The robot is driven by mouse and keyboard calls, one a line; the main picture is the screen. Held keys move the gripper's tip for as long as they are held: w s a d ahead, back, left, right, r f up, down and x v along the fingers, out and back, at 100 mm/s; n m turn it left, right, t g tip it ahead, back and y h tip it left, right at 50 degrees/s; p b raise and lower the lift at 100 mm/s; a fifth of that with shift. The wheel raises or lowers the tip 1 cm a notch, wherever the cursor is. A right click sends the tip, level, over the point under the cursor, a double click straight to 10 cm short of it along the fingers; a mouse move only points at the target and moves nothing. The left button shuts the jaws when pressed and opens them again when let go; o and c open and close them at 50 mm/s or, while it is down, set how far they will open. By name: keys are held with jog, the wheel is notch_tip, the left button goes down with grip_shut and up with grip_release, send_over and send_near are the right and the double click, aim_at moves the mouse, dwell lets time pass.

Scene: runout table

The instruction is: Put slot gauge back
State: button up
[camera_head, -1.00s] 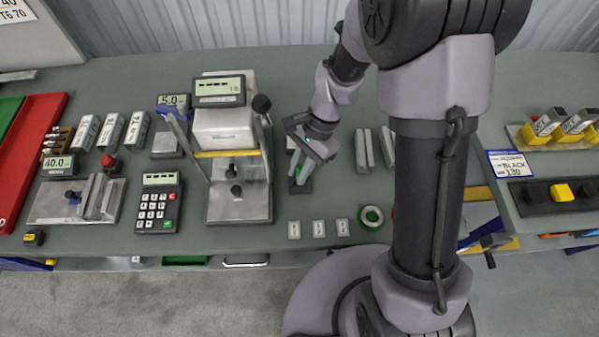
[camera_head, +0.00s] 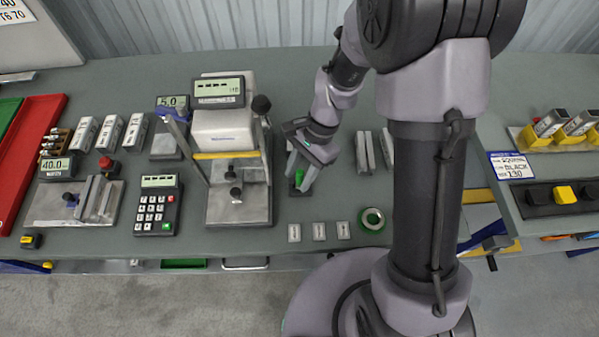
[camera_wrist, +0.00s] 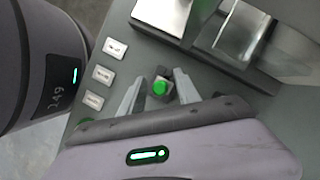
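My gripper (camera_head: 299,180) is over the middle of the bench, to the right of the test stand, pointing down. In the wrist view its two fingers stand apart (camera_wrist: 160,80), with visible gaps to a small block with a round green top (camera_wrist: 160,88) between them. The green-topped piece also shows in the head view (camera_head: 299,177), on a small dark base partly hidden by the fingers. I cannot tell for certain which piece is the slot gauge, or how far above the block the fingertips are.
The test stand (camera_head: 238,207) rises close to the left of my gripper. Two grey bars (camera_head: 364,152) lie to the right. Small white labelled tiles (camera_head: 319,230) and a green ring (camera_head: 372,219) lie near the front edge. A keypad (camera_head: 157,205) is further left.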

jog(key=d+r+n+t+p, duration=0.1)
jog(key=d+r+p, duration=0.1)
jog(key=r, duration=0.8)
jog(key=d+r+n+t+p, duration=0.1)
jog(key=d+r+p, duration=0.15)
jog(key=r, duration=0.65)
jog(key=s+d+r+n+t+h, duration=0.1)
jog(key=s+r+n+t, duration=0.3)
jog(key=s+r, duration=0.6)
jog(key=s+d+t, duration=0.1)
jog(key=t, duration=0.1)
jog(key=shift+s+d+t+h, duration=0.15)
jog(key=shift+t+h, duration=0.15)
